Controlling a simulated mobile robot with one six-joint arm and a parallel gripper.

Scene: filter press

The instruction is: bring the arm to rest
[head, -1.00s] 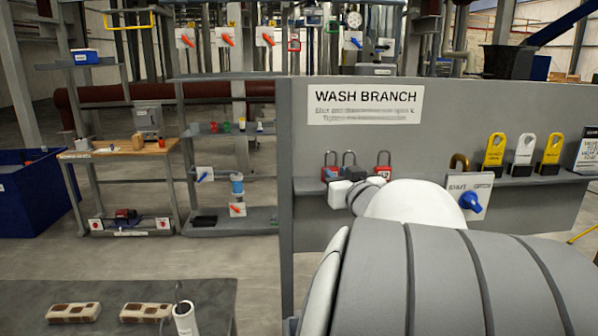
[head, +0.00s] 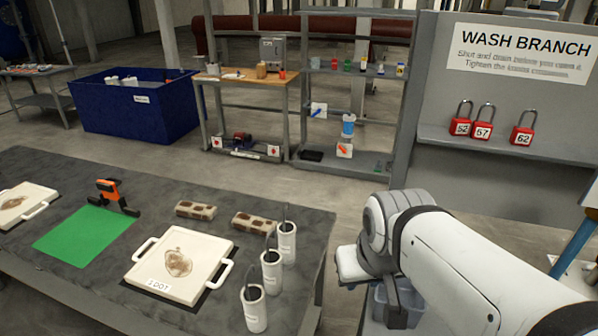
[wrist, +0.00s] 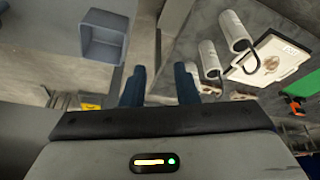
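My arm (head: 470,265) reaches in from the lower right of the head view, with its white wrist bent down beside the right end of the grey table (head: 200,165). My gripper's fingers show in the wrist view (wrist: 160,85) as two dark blue fingers standing well apart with nothing between them. In the head view the fingers are hidden or too unclear to make out. A grey-blue bin (head: 408,303) lies below and behind the wrist, and it also shows in the wrist view (wrist: 103,37) left of the fingers.
White cylinders (head: 271,270) stand at the table's right end, near my wrist. A white plate with handles (head: 180,262), a green mat (head: 85,235) and brown-patterned blocks (head: 255,221) lie on the table. The wash branch panel (head: 500,100) holds red padlocks (head: 482,130) at right.

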